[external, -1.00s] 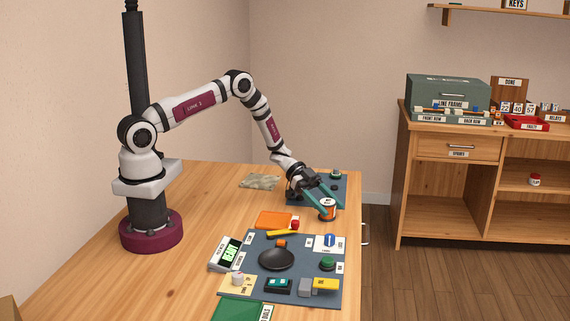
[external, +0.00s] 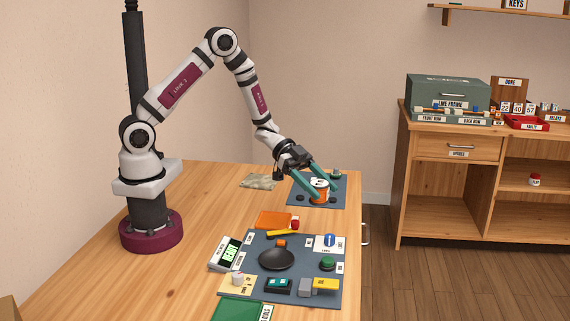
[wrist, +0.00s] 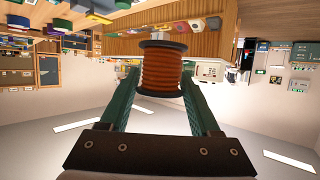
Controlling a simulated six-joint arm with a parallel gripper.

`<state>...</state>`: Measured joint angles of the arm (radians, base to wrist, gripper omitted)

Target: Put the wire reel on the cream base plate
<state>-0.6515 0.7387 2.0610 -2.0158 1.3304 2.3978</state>
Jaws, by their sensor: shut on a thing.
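The wire reel (external: 319,191) is a spool of orange wire with dark end discs and a pale label on top. In the wrist view the reel (wrist: 161,70) sits between the two green fingers. The cream base plate (external: 233,289) lies at the near left corner of the near grey mat, with a small whitish part on it. My gripper is well beyond this plate, toward the far end of the table.
The near grey mat (external: 300,245) holds a black dish (external: 276,258), a green button (external: 327,263), a yellow part (external: 326,284) and a white card with a blue piece (external: 329,240). An orange tray (external: 273,220) lies between the mats.

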